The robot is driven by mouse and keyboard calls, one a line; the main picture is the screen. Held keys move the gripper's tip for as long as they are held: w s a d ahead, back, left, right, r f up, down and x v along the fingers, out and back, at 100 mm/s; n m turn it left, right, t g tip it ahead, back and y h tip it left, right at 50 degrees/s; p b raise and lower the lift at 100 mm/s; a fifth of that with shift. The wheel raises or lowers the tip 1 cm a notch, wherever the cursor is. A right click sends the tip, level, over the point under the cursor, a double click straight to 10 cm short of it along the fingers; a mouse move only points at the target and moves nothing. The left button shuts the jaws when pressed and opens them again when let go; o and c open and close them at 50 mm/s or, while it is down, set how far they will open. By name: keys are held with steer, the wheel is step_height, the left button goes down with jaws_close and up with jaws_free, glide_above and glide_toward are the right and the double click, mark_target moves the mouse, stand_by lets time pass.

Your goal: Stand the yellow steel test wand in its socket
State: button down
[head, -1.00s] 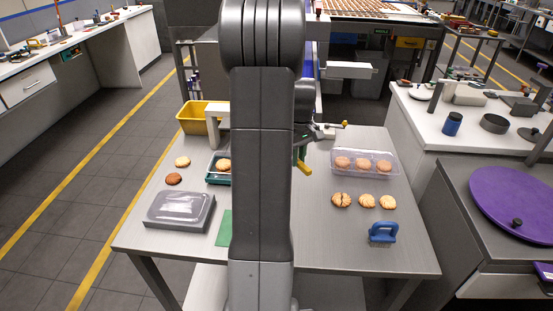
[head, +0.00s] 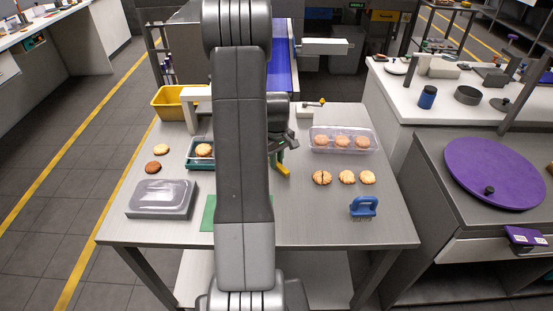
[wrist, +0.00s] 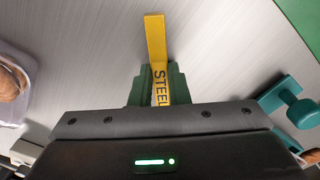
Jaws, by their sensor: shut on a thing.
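The yellow wand (wrist: 155,40), lettered "STEEL", is held between the green fingers of my gripper (wrist: 156,88) and its free end sticks out past them. In the head view a short yellow length of the wand (head: 282,170) shows just right of my arm, over the middle of the steel table. My gripper (head: 277,156) is shut on it and partly hidden by my arm. I cannot tell whether the wand touches the table. I cannot make out the socket for certain; a teal fitting with a round knob (wrist: 294,108) shows at the right in the wrist view.
A clear pack of biscuits (head: 343,139), loose biscuits (head: 347,177) and a blue-handled tool (head: 363,208) lie right of my gripper. Bare table lies ahead of the mat.

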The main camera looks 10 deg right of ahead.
steer(key=shift+f, duration=0.2)
steer(key=c, duration=1.4)
jaws_free()
